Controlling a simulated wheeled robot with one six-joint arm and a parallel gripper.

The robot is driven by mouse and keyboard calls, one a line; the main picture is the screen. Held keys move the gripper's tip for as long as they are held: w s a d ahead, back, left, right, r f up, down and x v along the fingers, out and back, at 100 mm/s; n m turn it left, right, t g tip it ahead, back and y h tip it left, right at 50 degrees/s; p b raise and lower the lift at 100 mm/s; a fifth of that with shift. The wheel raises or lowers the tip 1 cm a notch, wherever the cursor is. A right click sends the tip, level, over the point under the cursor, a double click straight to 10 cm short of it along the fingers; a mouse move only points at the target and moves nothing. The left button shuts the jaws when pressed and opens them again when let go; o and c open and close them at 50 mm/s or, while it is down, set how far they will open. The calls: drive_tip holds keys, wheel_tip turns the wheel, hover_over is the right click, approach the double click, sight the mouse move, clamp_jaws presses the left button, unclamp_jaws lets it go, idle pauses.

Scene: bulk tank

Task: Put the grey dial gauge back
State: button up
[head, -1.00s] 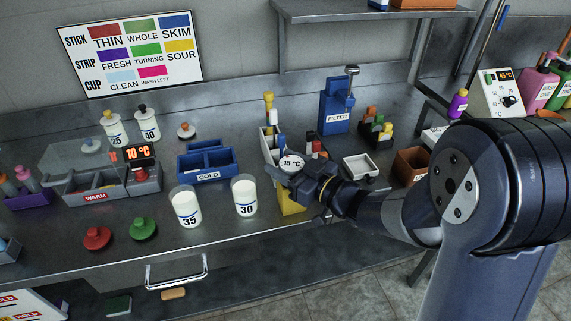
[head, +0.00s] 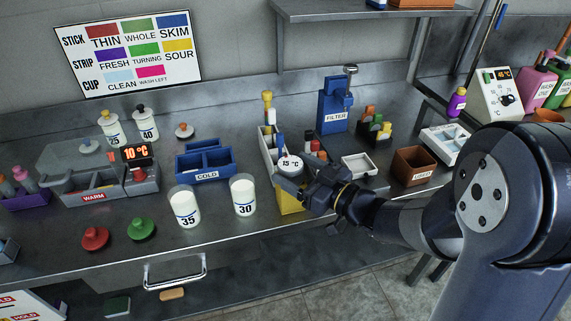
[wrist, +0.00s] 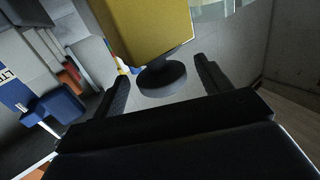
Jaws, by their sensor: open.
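The grey dial gauge (head: 290,163) has a round white face reading 15 °C. In the head view it sits at the front of the white rack, above a yellow block (head: 289,203) at the counter's front edge. My gripper (head: 297,188) is open, just right of and below the dial. In the wrist view a dark grey round part (wrist: 161,81) shows between my spread fingers (wrist: 161,70), with gaps on both sides. The yellow block (wrist: 140,25) is close behind it. What supports the gauge is partly hidden.
Milk glasses 30 (head: 243,196) and 35 (head: 184,206) stand left of my gripper. The blue COLD bin (head: 205,165) is behind them. The blue FILTER stand (head: 335,108), a white tray (head: 358,166) and a brown bin (head: 412,166) are behind and right.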

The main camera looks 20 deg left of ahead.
drive_tip(key=v, duration=0.8)
drive_tip(key=shift+d, duration=0.15)
